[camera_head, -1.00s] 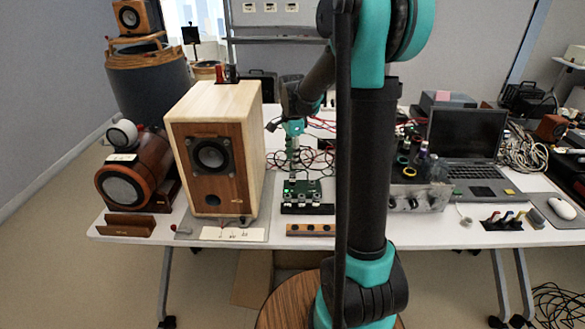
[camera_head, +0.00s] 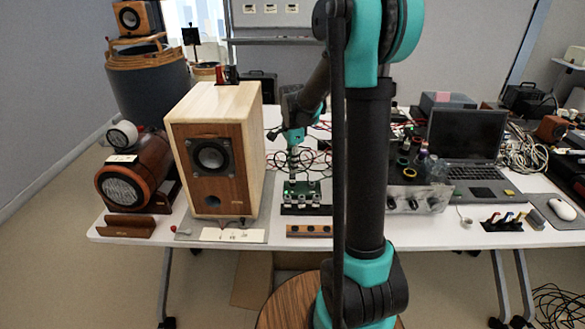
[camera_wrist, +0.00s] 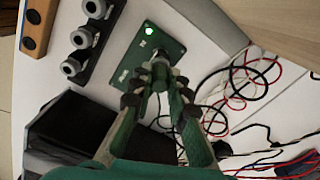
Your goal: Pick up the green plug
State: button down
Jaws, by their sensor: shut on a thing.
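My gripper (camera_wrist: 158,82) is shut on a small plug (camera_wrist: 159,60), its fingers closing on both sides of it. I take it for the green plug; the fingers hide much of it and its colour is hard to tell. The plug is at the green panel (camera_wrist: 128,60), which has a lit green lamp. I cannot tell whether it is seated in the panel or just above it. In the head view my gripper (camera_head: 293,168) points down at the green panel (camera_head: 313,187) on the table, right of the wooden speaker (camera_head: 214,150).
A black block with grey connectors (camera_wrist: 84,38) and a wooden strip with dark holes (camera_wrist: 36,28) lie beside the panel. Red and black cables (camera_wrist: 245,85) are tangled close to the fingers. A laptop (camera_head: 466,150) and a grey knobbed box (camera_head: 419,198) stand farther right.

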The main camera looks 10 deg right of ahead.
jog(key=shift+r, duration=0.15)
notch_tip(320, 180, up, 20)
dwell(0.6)
dwell(0.3)
jog(key=shift+r, duration=1.85)
jog(key=shift+d, duration=0.1)
jog(key=s+d+f, duration=0.1)
jog(key=s+d, duration=0.1)
jog(key=d, duration=0.5)
jog(key=f, duration=2.5)
jog(key=shift+w+f, duration=0.25)
jog(key=shift+w, duration=0.05)
jog(key=shift+f, duration=0.85)
